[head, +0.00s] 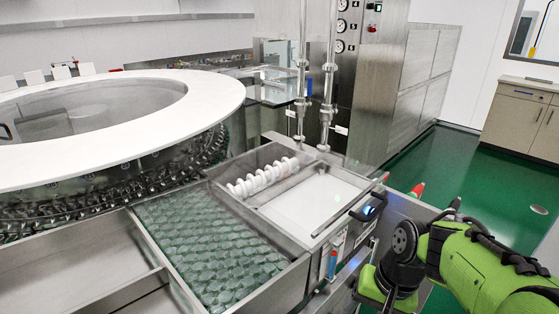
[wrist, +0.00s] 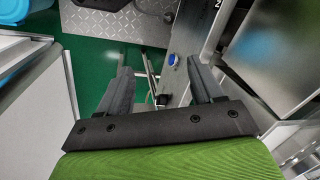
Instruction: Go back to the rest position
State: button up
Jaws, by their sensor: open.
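My gripper (wrist: 162,82) shows in the wrist view with its two dark grey fingers spread apart and nothing between them. Behind the fingers are green floor and the side of a metal machine with a round blue button (wrist: 173,60). In the head view my green and black arm (head: 470,265) is folded at the lower right, beside the washer's metal basin (head: 335,236). My fingertips cannot be made out in that view.
The rotary washer's white ring (head: 215,95) stands at the left, with a tray of glass vials (head: 210,245) in front. A blue-lit black handle (head: 368,210) sits on the basin's corner near my arm.

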jog(key=s+a+r+n+t+h+p, duration=0.1)
jog(key=s+r+n+t, duration=0.3)
jog(key=s+r, duration=0.6)
jog(key=s+h+p, duration=0.1)
jog(key=s, duration=0.1)
jog(key=shift+s+a+r+t+p, duration=0.2)
jog(key=shift+s+r+t+p, duration=0.05)
jog(key=shift+s+t+p, duration=0.15)
